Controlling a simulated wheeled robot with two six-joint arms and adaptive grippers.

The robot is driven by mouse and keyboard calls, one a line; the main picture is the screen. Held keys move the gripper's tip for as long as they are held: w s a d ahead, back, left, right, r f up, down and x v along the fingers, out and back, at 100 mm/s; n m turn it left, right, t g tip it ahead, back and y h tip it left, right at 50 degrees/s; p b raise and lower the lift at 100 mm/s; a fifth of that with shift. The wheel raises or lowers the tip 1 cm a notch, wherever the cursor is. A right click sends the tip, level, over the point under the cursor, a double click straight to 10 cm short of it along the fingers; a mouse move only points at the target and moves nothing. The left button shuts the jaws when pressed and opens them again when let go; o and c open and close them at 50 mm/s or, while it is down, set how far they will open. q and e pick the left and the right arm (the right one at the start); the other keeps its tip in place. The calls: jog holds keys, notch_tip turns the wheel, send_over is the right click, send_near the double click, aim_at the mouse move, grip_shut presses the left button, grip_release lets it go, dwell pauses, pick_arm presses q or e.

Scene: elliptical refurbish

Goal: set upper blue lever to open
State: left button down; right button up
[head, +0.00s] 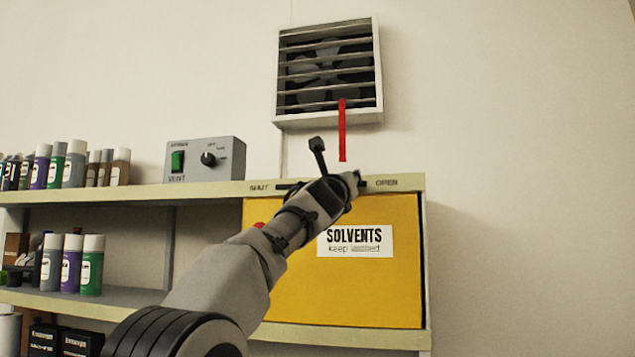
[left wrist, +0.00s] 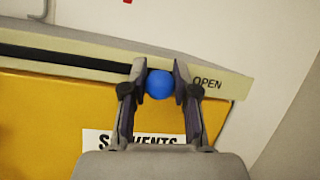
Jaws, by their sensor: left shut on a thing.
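The upper blue lever shows as a round blue knob (left wrist: 159,84) in the left wrist view, on a dark slot (left wrist: 60,58) in the pale shelf edge. My left gripper (left wrist: 160,68) is shut on the knob, one finger on each side. The knob is close to the OPEN label (left wrist: 207,83), near that end of the slot. In the head view my left gripper (head: 354,182) is at the shelf edge, between the SHUT label (head: 259,188) and the OPEN label (head: 387,183), nearer OPEN. It hides the knob there. My right gripper is in neither view.
Below the slot is a yellow SOLVENTS cabinet (head: 400,280), with a red thing (head: 258,225) partly behind my arm. Above are a vent fan (head: 330,70) with a red strip (head: 342,130) and a grey VENT switch box (head: 205,163). Bottles (head: 75,165) stand on the left shelves.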

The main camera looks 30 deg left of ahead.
pick_arm(q)
jog(key=shift+w+d+f, duration=0.1)
jog(key=shift+w+d, duration=0.05)
jog(key=shift+d, duration=0.3)
jog(key=shift+w+d+f, duration=0.1)
jog(key=shift+w+d, duration=0.05)
jog(key=shift+d, duration=0.3)
